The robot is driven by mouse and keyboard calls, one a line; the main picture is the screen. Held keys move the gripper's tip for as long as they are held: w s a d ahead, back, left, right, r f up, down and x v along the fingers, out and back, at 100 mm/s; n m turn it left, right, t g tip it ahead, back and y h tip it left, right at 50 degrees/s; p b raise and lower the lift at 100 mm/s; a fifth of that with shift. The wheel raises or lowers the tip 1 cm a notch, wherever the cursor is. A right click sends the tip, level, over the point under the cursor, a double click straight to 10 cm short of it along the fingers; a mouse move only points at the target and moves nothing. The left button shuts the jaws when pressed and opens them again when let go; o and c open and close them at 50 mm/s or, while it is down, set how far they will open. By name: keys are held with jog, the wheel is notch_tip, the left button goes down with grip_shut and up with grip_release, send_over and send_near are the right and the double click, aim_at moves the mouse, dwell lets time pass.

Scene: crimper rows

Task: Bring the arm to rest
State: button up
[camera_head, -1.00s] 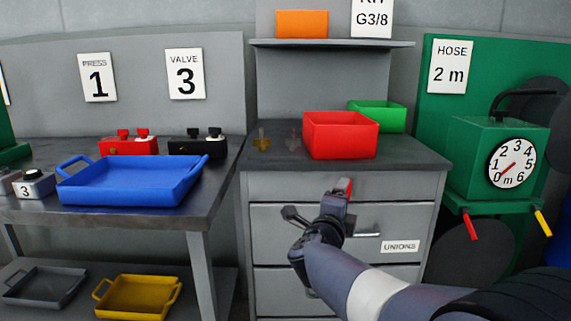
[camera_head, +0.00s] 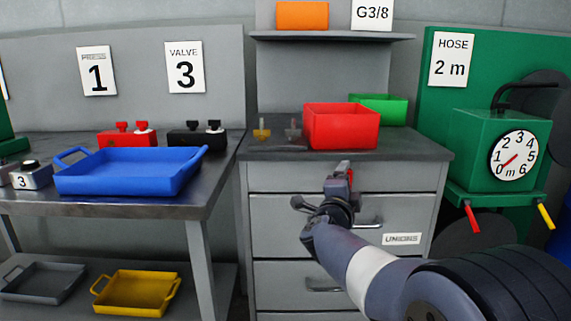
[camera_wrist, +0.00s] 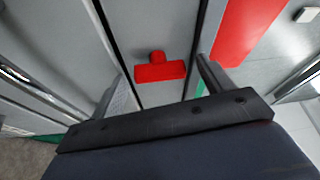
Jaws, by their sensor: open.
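My gripper (camera_head: 341,176) is in front of the grey drawer cabinet (camera_head: 275,178), below its worktop and close to the upper drawers in the picture. A small red patch shows at its tip in the head view. In the wrist view my gripper (camera_wrist: 160,88) has its two fingers spread wide apart. A red T-shaped thing (camera_wrist: 160,72) shows between them; I cannot tell what it is or how far off it is. I see nothing clamped between the fingers.
A red bin (camera_head: 341,128) and a green bin (camera_head: 385,110) stand on the cabinet. A blue tray (camera_head: 130,172) is on the left bench, with a yellow tray (camera_head: 136,293) below. The green hose unit (camera_head: 475,150) stands right. A drawer handle (camera_head: 368,224) lies near the gripper.

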jog(key=n, duration=0.1)
jog(key=n+t+b, duration=0.1)
jog(key=n, duration=0.1)
jog(key=n+b, duration=0.1)
jog(key=shift+d+f+n+t, duration=0.15)
jog(key=shift+f+n+t, duration=0.15)
jog(key=shift+n+t, duration=0.1)
jog(key=n+t+y+p, duration=0.1)
jog(key=n+y, duration=0.1)
jog(key=n, duration=0.3)
jog(key=n+t+y+p, duration=0.1)
jog(key=n+y+p, duration=0.1)
jog(key=n, duration=0.3)
jog(key=n+t+y+p, duration=0.1)
jog(key=n+y, duration=0.2)
jog(key=n, duration=0.2)
jog(key=shift+s+d+f+p, duration=0.25)
jog(key=shift+s+d+p, duration=0.05)
jog(key=shift+d+p, duration=0.1)
jog(key=shift+s+a+f, duration=0.1)
jog(key=shift+s+f, duration=0.05)
jog(key=shift+s, duration=0.4)
